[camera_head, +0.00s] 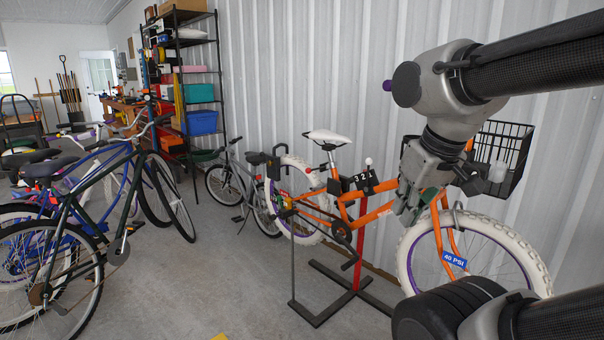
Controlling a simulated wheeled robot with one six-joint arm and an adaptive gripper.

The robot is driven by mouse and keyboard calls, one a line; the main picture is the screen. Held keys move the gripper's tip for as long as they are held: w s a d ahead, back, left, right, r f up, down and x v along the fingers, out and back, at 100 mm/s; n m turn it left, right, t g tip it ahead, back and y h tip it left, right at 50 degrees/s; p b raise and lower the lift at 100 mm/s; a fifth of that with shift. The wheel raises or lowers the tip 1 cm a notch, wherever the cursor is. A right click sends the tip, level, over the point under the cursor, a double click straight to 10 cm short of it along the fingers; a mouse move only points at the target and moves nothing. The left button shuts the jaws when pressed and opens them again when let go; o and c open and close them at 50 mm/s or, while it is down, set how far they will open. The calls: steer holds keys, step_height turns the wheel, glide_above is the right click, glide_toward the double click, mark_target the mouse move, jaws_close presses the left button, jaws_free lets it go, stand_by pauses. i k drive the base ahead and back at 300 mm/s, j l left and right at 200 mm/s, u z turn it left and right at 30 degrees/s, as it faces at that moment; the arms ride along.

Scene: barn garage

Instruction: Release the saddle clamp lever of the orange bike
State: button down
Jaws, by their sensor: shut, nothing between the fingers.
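The orange bike (379,213) stands against the corrugated wall on a red and black stand (357,260). Its white saddle (328,138) is at the top of the seat post, left of my gripper. The clamp area (332,170) is just below the saddle; the lever itself is too small to make out. My gripper (402,214) points down in front of the bike's front end, well to the right of the saddle and apart from it. It is shut and empty. My arm hides part of the handlebar and head tube.
A black wire basket (504,155) is at right. Several bikes (80,215) crowd the left. Grey floor (215,280) between is clear. Shelves (195,85) stand behind.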

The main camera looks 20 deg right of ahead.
mark_target(308, 171)
steer(key=i+j+z, duration=0.1)
steer(key=i, duration=0.5)
steer(key=i+j+z, duration=0.15)
steer(key=i, duration=0.45)
steer(key=i+j+z, duration=0.1)
steer(key=i, duration=0.45)
